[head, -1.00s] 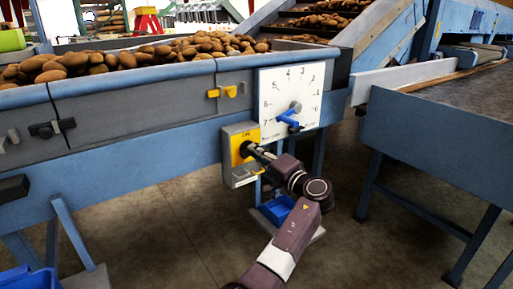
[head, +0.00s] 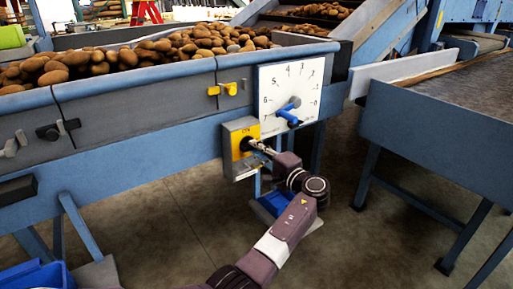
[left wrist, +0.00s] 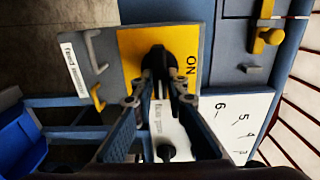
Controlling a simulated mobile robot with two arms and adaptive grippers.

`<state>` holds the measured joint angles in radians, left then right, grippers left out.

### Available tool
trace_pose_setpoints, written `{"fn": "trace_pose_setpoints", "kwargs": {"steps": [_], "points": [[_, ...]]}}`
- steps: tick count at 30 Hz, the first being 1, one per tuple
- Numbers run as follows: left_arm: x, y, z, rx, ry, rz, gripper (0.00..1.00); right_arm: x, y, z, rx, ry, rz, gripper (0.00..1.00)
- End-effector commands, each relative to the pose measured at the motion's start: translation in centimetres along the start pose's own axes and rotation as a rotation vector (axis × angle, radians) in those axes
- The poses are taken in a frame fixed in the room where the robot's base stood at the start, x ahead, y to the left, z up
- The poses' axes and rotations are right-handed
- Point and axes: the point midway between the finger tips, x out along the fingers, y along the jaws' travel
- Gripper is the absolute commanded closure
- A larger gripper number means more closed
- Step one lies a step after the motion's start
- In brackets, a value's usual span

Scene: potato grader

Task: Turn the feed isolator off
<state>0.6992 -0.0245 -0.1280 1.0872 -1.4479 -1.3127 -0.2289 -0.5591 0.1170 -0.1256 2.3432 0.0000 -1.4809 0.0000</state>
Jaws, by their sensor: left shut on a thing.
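The feed isolator is a grey box (head: 228,168) with a yellow face plate (head: 236,136) on the blue hopper's side, and "ON" is printed on the plate. In the left wrist view the yellow plate (left wrist: 131,50) appears turned sideways, with "ON" at its right. A black knob (left wrist: 158,57) stands at the middle of the plate. My left gripper (head: 252,146) reaches the knob from the lower right. In the left wrist view its two fingers (left wrist: 161,82) are shut on the knob and hide part of it. My right gripper is in neither view.
A white dial (head: 289,85) with a blue pointer is just right of the isolator. A yellow latch (head: 222,89) sits above it. Potatoes (head: 130,58) fill the hopper. A blue bin (head: 272,203) is below, and a conveyor table (head: 440,135) stands right.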

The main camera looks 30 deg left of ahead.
Motion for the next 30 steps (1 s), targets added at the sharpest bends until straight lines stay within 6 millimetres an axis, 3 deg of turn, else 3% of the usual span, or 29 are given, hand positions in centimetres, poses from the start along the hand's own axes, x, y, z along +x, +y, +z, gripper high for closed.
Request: {"fn": "trace_pose_setpoints", "kwargs": {"steps": [12, 13, 17, 26, 30], "points": [[-0.1, 0.0, -0.1, 0.01, 0.004, -0.002, 1.0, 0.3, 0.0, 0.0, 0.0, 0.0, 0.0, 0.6], [-0.1, 0.0, -0.1, 0.01, 0.004, -0.001, 0.85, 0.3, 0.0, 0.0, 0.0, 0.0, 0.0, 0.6], [-0.1, 0.0, -0.1, 0.009, 0.003, -0.001, 0.71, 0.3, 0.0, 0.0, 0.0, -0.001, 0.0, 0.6], [-0.1, 0.0, 0.0, 0.007, 0.001, -0.001, 0.7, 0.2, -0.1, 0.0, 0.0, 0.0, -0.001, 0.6], [-1.4, 0.1, -0.1, 0.007, 0.004, 0.001, 0.7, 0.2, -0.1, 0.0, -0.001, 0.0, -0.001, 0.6]]}}
